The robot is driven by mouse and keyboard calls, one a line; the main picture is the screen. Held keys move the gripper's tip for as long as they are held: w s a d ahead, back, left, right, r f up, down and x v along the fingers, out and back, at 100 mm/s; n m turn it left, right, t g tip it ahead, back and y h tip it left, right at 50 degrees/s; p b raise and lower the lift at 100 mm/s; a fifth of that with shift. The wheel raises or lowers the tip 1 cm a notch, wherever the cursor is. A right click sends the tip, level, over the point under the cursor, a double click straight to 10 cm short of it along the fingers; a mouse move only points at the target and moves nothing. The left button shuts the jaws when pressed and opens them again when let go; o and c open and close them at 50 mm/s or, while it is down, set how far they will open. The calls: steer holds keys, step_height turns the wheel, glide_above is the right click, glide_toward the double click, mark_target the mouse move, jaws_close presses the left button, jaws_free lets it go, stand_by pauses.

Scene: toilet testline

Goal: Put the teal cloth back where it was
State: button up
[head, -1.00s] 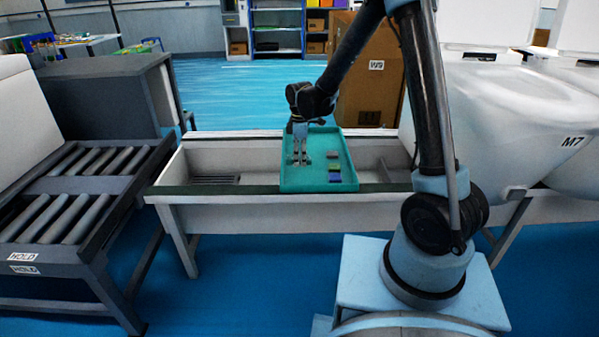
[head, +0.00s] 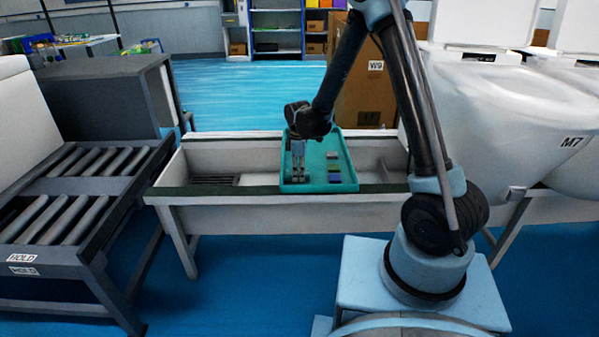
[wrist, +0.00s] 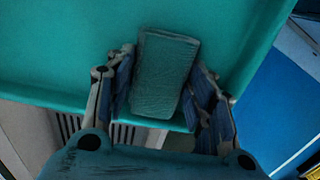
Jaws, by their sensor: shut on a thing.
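The teal cloth (wrist: 163,75) is a small folded block in the wrist view, lying over the teal tray (wrist: 60,50). My gripper (wrist: 162,90) has one finger on each long side of it and is shut on it. In the head view my gripper (head: 297,177) points down into the left part of the tray (head: 347,158), near its front edge. The cloth cannot be made out there, as the fingers and the like-coloured tray hide it.
A column of small coloured blocks (head: 334,167) lies in the tray, right of my gripper. The tray rests across a white trough (head: 230,208). A roller bench (head: 75,190) stands left; a white toilet (head: 500,125) and a cardboard box (head: 372,95) stand right.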

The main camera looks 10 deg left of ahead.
steer(key=o, duration=1)
step_height(320, 180, up, 12)
steer(key=s+d+r+m, duration=0.2)
steer(key=d+r+m, duration=0.4)
steer(key=d, duration=0.8)
steer(key=s+d+r+m+t, duration=0.15)
steer(key=s+d+m, duration=0.35)
steer(key=d, duration=0.5)
steer(key=s+d+r+m, duration=0.2)
steer(key=s+d+m, duration=0.2)
steer(key=s+d, duration=0.45)
steer(key=s+d+f+m, duration=0.1)
steer(key=s+d+m, duration=0.1)
steer(key=s+d+f+m, duration=0.1)
steer(key=s+d+f, duration=0.1)
steer(key=s+d, duration=0.1)
steer(key=s+d+f+m, duration=0.2)
steer(key=d, duration=0.1)
steer(key=shift+s+m+t, duration=0.3)
steer(key=shift+s+t, duration=0.05)
